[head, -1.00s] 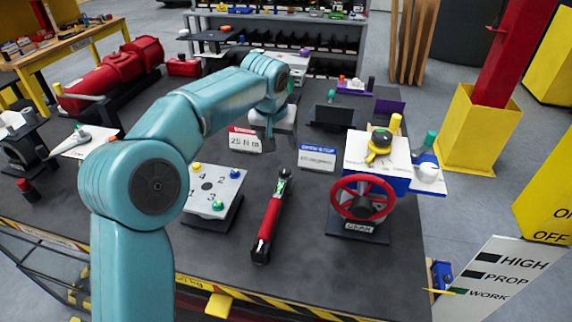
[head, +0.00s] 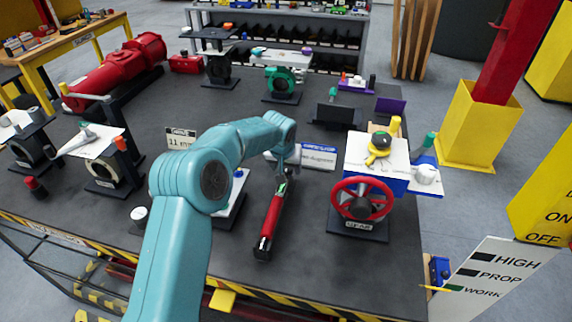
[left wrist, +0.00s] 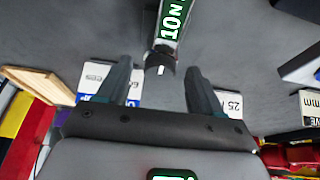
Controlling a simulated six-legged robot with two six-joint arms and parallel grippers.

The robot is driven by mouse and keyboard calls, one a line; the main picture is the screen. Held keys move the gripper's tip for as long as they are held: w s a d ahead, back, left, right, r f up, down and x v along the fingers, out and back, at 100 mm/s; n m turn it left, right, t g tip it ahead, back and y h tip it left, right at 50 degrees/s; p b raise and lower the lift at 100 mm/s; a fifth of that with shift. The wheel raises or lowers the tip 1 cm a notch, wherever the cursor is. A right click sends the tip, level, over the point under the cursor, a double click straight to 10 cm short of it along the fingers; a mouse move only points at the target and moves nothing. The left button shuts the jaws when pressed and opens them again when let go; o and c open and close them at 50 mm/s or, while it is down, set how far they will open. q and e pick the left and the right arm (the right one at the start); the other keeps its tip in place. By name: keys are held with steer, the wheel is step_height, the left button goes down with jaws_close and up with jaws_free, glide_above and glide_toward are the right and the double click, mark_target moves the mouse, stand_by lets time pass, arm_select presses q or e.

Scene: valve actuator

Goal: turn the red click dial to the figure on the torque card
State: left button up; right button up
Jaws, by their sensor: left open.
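A red torque wrench (head: 272,222) lies on the dark bench, its head end pointing away. In the left wrist view its green display (left wrist: 172,20) reads "10 N", with the rest cut off. I cannot make out a separate red click dial. My left gripper (head: 288,165) is open above the wrench's far end. In the left wrist view its fingers (left wrist: 158,75) stand apart on either side of the wrench's line, holding nothing. The card reading "25" (left wrist: 229,103) shows partly behind a finger there; my arm hides it in the head view. My right gripper is out of view.
A red handwheel (head: 361,199) stands right of the wrench. A blue-topped card (head: 318,156) stands just beyond the gripper. Another card (head: 181,138), reading "11", stands left of my arm. A white plate (head: 238,198) lies partly behind my arm.

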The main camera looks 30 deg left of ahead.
arm_select(q)
steer(key=shift+w+f, duration=0.1)
steer(key=shift+w, duration=0.05)
steer(key=shift+c, duration=0.3)
steer(key=c, duration=1)
steer(key=shift+a+m+h, duration=0.2)
steer(key=shift+m+h, duration=0.3)
steer(key=shift+m, duration=0.6)
steer(key=shift+m+p, duration=0.3)
steer(key=shift+m, duration=0.1)
steer(key=o, duration=1.1)
steer(key=shift+c, duration=0.2)
